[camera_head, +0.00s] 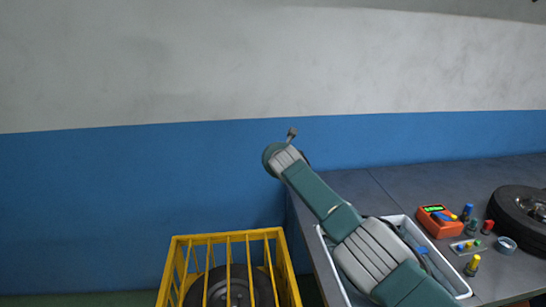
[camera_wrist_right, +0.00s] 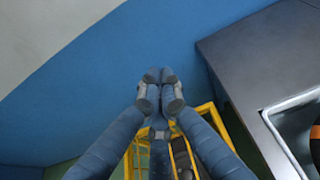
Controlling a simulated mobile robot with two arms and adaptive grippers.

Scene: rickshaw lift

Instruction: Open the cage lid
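The yellow cage (camera_head: 176,266) stands on the floor at the bottom of the head view, left of the table. Yellow bars run across it, and its lower part is cut off. I cannot clearly tell the lid from the other barred sides. My right arm reaches up and left from the lower right, with its small gripper (camera_head: 291,133) raised above and right of the cage. In the right wrist view the right gripper (camera_wrist_right: 160,76) has its fingertips together with nothing between them, and the cage (camera_wrist_right: 205,112) shows beyond its fingers. My left gripper is in neither view.
A dark tire (camera_head: 230,287) lies inside the cage. The grey table (camera_head: 350,186) holds a white tray (camera_head: 452,276), an orange meter (camera_head: 438,222), small coloured items and another tire (camera_head: 522,217). The blue-and-white wall (camera_head: 120,200) stands behind. The space directly above the cage is clear.

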